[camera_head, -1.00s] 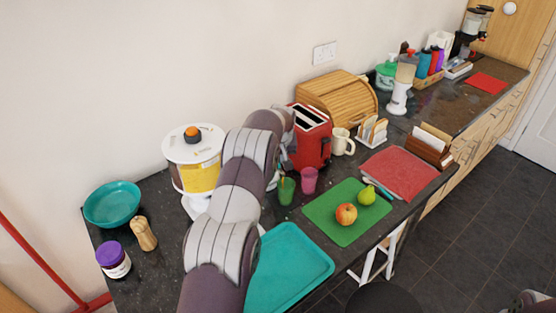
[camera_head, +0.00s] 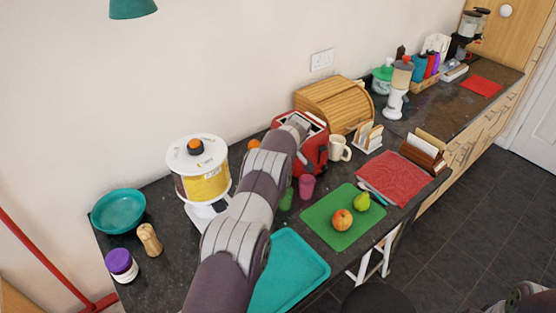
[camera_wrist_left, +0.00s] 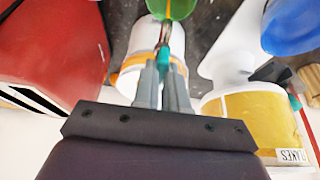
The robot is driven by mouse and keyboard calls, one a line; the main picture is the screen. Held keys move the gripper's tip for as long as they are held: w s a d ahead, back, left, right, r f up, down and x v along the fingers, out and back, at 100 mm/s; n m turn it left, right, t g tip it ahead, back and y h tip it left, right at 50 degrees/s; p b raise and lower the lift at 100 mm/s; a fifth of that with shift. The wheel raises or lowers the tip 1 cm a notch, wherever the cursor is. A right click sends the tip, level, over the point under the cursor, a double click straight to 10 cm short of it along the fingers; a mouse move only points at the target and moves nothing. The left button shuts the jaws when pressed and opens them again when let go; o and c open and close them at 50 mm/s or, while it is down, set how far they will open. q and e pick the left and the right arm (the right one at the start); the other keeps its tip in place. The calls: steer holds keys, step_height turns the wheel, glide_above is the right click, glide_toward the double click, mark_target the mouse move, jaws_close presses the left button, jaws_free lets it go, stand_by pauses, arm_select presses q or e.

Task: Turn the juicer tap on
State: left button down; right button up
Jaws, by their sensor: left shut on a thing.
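The juicer (camera_wrist_left: 140,68) is the white body with an orange band in the left wrist view. In the head view, my left arm hides most of it, and only an orange part (camera_head: 254,144) shows. A thin teal and orange piece, seemingly its tap (camera_wrist_left: 164,48), juts from its front toward a green cup (camera_wrist_left: 180,8). My left gripper (camera_wrist_left: 163,70) has its narrow grey fingers close together, shut on this tap piece. The exact contact and the lever's angle are hard to see.
The red toaster (camera_head: 315,155) stands close to the right of my left arm. The yellow flakes dispenser (camera_head: 200,180) stands to its left. A pink cup (camera_head: 307,186), a teal tray (camera_head: 292,268) and a green board (camera_head: 340,218) with fruit lie toward the front edge.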

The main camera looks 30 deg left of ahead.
stand_by(0.4)
arm_select(q)
steer(key=c, duration=1.3)
jaws_free()
steer(key=shift+o, duration=0.6)
steer(key=shift+d, duration=0.1)
steer(key=shift+r, duration=0.1)
steer(key=shift+d+r, duration=0.1)
steer(key=shift+r, duration=0.2)
steer(key=p+v, duration=0.3)
steer(key=v, duration=0.9)
steer(key=shift+p, duration=0.4)
steer(key=shift+s+d+f, duration=0.1)
steer(key=shift+s+f, duration=0.05)
